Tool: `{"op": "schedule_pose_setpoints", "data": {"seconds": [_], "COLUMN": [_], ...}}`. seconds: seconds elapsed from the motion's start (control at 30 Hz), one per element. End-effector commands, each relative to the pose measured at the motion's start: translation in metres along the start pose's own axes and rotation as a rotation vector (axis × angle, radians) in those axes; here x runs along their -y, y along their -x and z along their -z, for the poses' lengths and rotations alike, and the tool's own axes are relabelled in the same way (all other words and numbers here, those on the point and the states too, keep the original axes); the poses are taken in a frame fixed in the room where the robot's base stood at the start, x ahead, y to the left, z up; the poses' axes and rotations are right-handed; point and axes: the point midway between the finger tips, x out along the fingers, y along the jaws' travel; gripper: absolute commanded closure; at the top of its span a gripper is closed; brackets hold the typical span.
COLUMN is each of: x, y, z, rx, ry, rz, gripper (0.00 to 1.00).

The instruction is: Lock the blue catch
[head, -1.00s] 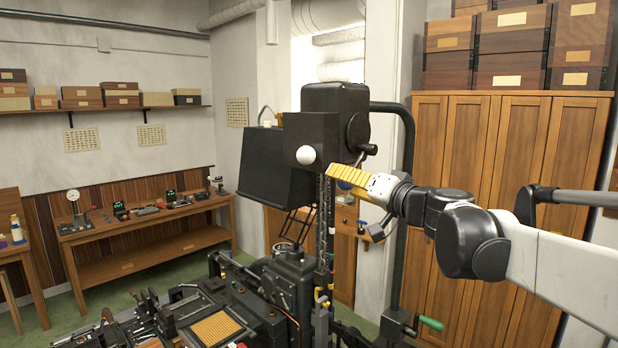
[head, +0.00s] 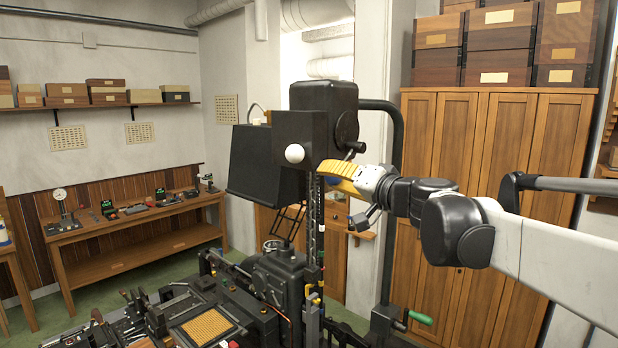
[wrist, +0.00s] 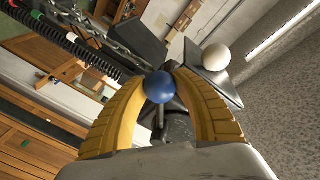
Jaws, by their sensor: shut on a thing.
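The blue catch shows in the wrist view as a blue ball knob (wrist: 159,87) on a dark lever. My gripper (wrist: 170,80) has its two yellow fingers curved around the blue knob, and it is shut on it. In the head view my gripper (head: 338,172) is at the right side of the tall black caster machine (head: 328,97). The dark mechanism behind the knob is partly covered by the fingers in the wrist view.
A white ball knob (head: 294,153) sits on the machine's black block, left of my gripper. A dark curved bar (head: 398,200) stands to the right of the machine. A green-handled crank (head: 420,318) is low down. Wooden cabinets (head: 490,190) stand behind my arm.

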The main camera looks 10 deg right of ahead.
Motion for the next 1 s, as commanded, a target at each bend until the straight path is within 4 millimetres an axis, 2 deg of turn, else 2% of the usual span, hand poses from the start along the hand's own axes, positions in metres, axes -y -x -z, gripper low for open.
{"op": "schedule_pose_setpoints", "data": {"seconds": [0.53,1.0], "x": [0.039,0.051], "y": [0.005,0.006], "z": [0.019,0.029], "rx": [0.079,0.115], "ry": [-0.405,-0.581], "rz": [-0.062,-0.089], "gripper": [1.00,1.00]}}
